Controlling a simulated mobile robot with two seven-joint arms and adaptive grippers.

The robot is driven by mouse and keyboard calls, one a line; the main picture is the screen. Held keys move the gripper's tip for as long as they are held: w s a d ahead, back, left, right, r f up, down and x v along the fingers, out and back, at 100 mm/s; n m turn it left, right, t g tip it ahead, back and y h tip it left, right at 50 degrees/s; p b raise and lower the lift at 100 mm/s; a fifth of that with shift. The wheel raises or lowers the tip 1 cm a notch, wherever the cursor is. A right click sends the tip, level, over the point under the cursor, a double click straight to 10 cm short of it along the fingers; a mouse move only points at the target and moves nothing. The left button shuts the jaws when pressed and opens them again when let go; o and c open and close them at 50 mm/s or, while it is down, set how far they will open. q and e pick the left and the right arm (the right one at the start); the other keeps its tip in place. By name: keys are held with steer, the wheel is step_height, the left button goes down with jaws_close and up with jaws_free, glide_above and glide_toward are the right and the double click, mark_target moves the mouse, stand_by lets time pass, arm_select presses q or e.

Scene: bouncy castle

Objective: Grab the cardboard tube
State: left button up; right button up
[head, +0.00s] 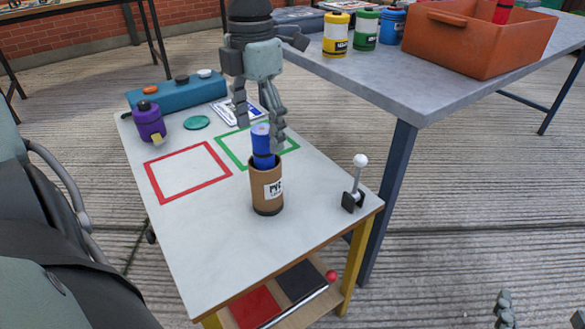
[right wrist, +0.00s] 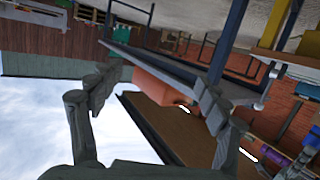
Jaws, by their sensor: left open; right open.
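The cardboard tube (head: 267,196), brown with a white label and a dark base, stands upright on the white table near its right side. A blue cylinder (head: 262,142) with a pale top sticks up out of the tube's open top. My left gripper (head: 258,132) is open above and behind the tube, with its fingers pointing down; one finger is close beside the blue cylinder. Whether they touch cannot be told. My right gripper (head: 505,312) is low at the bottom right corner of the head view, away from the table. Its open, empty fingers also show in the right wrist view (right wrist: 155,105).
The white table (head: 205,240) also bears red (head: 188,172) and green square outlines, a purple container (head: 149,122), a teal box (head: 177,92) and a white-knobbed lever (head: 355,184). A higher grey table (head: 440,85) with cans and an orange bin (head: 475,40) adjoins behind.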

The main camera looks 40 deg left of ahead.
mark_target(265, 162)
arm_select(q)
steer(key=shift+w+f, duration=0.2)
steer(key=shift+w, duration=0.05)
steer(key=f, duration=0.6)
steer(key=shift+s+d+f+b, duration=0.15)
steer(key=shift+d+b, duration=0.15)
steer(key=shift+f, duration=0.5)
jaws_close()
arm_select(e)
steer(key=r, duration=0.1)
steer(key=a+r+t+y, duration=0.1)
steer(key=r, duration=0.1)
steer(key=shift+w+a+r+t, duration=0.2)
steer(key=shift+a+t, duration=0.1)
steer(key=shift+a, duration=0.1)
